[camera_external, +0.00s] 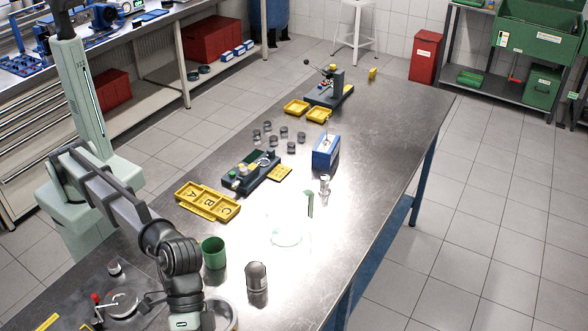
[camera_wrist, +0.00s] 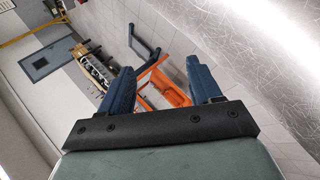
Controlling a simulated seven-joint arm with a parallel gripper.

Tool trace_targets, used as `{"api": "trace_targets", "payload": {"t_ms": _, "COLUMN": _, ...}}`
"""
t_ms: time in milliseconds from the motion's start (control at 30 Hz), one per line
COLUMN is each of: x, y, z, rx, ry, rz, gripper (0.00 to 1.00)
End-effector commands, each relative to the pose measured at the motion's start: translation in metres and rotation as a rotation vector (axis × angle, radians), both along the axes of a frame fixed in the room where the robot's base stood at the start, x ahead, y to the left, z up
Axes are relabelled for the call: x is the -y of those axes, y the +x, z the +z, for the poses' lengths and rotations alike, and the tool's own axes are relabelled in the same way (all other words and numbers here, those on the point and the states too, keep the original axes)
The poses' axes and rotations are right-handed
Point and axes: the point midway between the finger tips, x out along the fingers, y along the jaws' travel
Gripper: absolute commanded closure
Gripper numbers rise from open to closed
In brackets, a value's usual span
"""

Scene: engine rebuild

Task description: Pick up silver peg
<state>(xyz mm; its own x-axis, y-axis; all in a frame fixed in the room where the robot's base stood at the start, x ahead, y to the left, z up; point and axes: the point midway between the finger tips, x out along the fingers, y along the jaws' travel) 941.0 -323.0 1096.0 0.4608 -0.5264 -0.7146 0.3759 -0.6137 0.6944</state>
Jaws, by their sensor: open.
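I cannot pick out the silver peg with certainty. A small upright silvery piece (camera_external: 324,185) stands on the metal table in the external view, in front of a blue block (camera_external: 326,151) with a pale pin on top. A dark green fixture (camera_external: 251,174) to the left carries small coloured knobs and a pale ring. My gripper (camera_wrist: 160,64) is open and empty in the wrist view. It faces away from the tabletop pieces, toward the floor and an orange item. In the external view my arm's end is at the bottom left; its fingers cannot be made out.
Near my arm stand a green cup (camera_external: 213,253) and a grey cylinder (camera_external: 257,278). A yellow tray (camera_external: 207,201) marked A, B, C lies farther back. The table's right side is clear.

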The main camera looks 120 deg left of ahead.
Motion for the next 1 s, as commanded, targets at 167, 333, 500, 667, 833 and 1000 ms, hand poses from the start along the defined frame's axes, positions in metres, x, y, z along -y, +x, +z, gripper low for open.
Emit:
{"api": "trace_targets", "payload": {"t_ms": 167, "x": -0.113, "y": 0.025, "z": -0.007, "rx": -0.044, "ry": 0.102, "rz": 0.084, "gripper": 0.36}}
{"api": "trace_targets", "payload": {"t_ms": 333, "x": -0.217, "y": 0.033, "z": -0.014, "rx": -0.101, "ry": 0.194, "rz": 0.161, "gripper": 0.36}}
{"api": "trace_targets", "payload": {"t_ms": 500, "x": -0.323, "y": 0.029, "z": -0.018, "rx": -0.169, "ry": 0.276, "rz": 0.24, "gripper": 0.36}}
{"api": "trace_targets", "payload": {"t_ms": 667, "x": -0.421, "y": 0.013, "z": -0.02, "rx": -0.246, "ry": 0.346, "rz": 0.317, "gripper": 0.36}}
{"api": "trace_targets", "payload": {"t_ms": 833, "x": -0.522, "y": -0.014, "z": -0.02, "rx": -0.336, "ry": 0.408, "rz": 0.401, "gripper": 0.36}}
{"api": "trace_targets", "payload": {"t_ms": 1000, "x": -0.61, "y": -0.051, "z": -0.019, "rx": -0.429, "ry": 0.455, "rz": 0.477, "gripper": 0.36}}
